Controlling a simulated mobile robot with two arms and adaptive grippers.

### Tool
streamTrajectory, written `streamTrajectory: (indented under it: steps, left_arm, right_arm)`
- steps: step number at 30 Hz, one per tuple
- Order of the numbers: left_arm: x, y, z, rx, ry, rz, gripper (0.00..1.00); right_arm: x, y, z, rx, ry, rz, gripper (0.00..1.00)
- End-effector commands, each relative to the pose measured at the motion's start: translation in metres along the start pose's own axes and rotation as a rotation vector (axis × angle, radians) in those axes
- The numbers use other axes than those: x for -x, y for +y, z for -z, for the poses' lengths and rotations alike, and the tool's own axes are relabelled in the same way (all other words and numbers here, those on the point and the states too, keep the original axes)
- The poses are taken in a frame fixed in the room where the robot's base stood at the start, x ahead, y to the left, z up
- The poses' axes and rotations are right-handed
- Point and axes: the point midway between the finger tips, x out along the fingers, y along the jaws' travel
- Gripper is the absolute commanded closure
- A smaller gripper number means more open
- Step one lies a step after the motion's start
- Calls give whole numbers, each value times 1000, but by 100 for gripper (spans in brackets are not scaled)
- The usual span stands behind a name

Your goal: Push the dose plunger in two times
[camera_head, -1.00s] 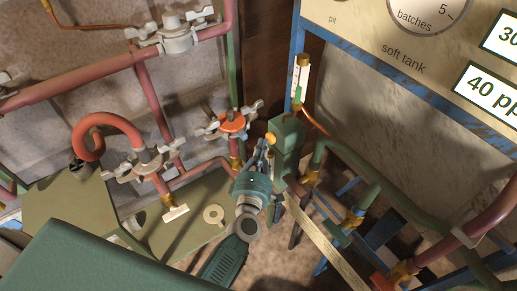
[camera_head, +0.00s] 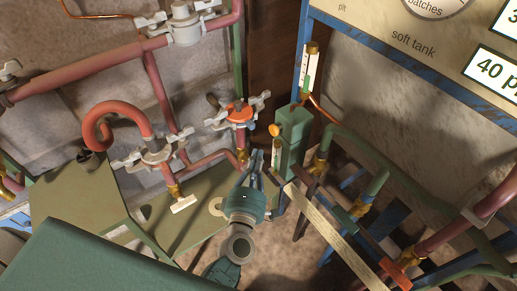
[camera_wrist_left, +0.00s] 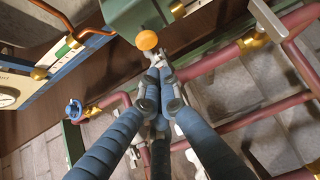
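The dose plunger shows as a round orange knob (camera_head: 275,130) on the side of an upright green box (camera_head: 294,135) in the head view. In the left wrist view the knob (camera_wrist_left: 147,40) lies just beyond my fingertips, with the green box (camera_wrist_left: 135,16) behind it. My left gripper (camera_head: 256,154) has its fingers together and holds nothing that I can see. Its tips are below and a little left of the knob in the head view, apart from it. The left gripper (camera_wrist_left: 155,68) also shows in the wrist view. My right gripper is not in view.
A red valve (camera_head: 240,112) with grey clamps stands left of the green box. A white gauge tube (camera_head: 311,68) rises above the box. Red pipes (camera_head: 150,70) run at the left, and a green pipe (camera_head: 372,150) and wooden plank (camera_head: 325,228) lie at the right.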

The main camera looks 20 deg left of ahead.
Motion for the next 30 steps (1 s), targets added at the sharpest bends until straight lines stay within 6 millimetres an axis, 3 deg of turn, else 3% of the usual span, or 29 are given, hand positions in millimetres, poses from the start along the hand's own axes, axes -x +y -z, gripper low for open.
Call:
streamTrajectory:
  steps: [4, 9, 16, 30]
  left_arm:
    - [24, -3, 1, -1, 0, 2, 100]
    - [37, -1, 0, 0, 1, 1, 100]
    - [39, 0, 0, 0, 1, 0, 100]
    - [38, 0, 1, 0, 1, 0, 100]
  right_arm:
    - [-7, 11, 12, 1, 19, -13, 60]
    - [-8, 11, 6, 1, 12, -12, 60]
    - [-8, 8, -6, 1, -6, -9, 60]
    - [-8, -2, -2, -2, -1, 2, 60]
